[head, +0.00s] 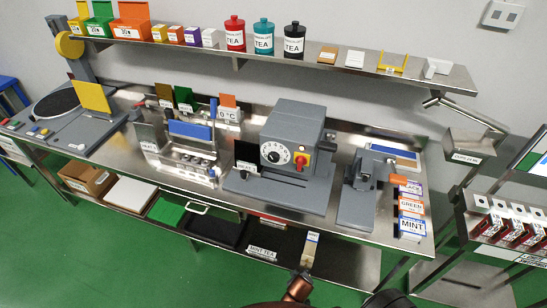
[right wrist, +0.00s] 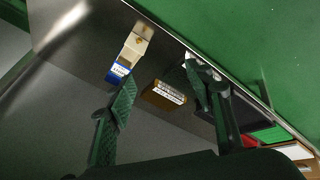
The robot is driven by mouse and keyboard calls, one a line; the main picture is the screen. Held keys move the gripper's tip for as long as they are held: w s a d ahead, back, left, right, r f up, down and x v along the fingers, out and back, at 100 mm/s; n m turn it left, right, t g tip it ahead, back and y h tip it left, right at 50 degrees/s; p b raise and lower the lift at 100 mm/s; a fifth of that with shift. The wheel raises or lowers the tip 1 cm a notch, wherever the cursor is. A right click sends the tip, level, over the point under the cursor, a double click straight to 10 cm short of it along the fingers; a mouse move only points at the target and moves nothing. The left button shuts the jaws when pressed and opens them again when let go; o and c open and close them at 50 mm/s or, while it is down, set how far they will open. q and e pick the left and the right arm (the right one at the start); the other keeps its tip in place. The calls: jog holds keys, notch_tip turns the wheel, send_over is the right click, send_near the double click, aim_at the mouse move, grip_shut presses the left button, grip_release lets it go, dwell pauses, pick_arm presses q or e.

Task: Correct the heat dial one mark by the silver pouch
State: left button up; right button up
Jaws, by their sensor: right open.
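The heat dial (head: 275,153) is a white-marked round knob on the front of a grey machine (head: 297,125) in the middle of the bench. Its exact setting is too small to read. A red knob on a yellow plate (head: 299,160) sits to its right. I cannot make out a silver pouch for certain in either view. My right gripper (right wrist: 160,77) is open and empty in the right wrist view, with its fingers spread over the lower shelf, away from the dial. My left gripper is not in view.
On the lower shelf are a cream and blue box (right wrist: 130,52) and a labelled brown box (right wrist: 168,93). A black plate (head: 246,155) stands left of the dial. A grey press (head: 357,195) and tea boxes (head: 411,218) stand to the right. An upper shelf (head: 280,62) runs above.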

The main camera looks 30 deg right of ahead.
jog(key=w+d+r+m+t+h+p, duration=0.1)
jog(key=w+d+r+m+h+p, duration=0.15)
jog(key=r, duration=1.25)
jog(key=w+d+r+m+h+p, duration=0.1)
jog(key=w+d+r+m+p, duration=0.15)
jog(key=r, duration=1.15)
jog(key=m+t+h+p, duration=0.2)
jog(key=t+h+p, duration=0.2)
jog(key=t+h, duration=0.25)
send_near(273, 158)
jog(key=x, duration=0.7)
jog(key=shift+w+d+f, duration=0.1)
jog(key=shift+w+d, duration=0.05)
jog(key=shift+w, duration=0.1)
jog(key=shift+w+d, duration=0.35)
jog(key=shift+d, duration=0.05)
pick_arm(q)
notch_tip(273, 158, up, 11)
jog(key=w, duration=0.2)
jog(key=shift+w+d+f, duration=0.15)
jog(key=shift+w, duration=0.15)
pick_arm(e)
jog(key=shift+d+f, duration=0.1)
jog(key=shift+c, duration=0.4)
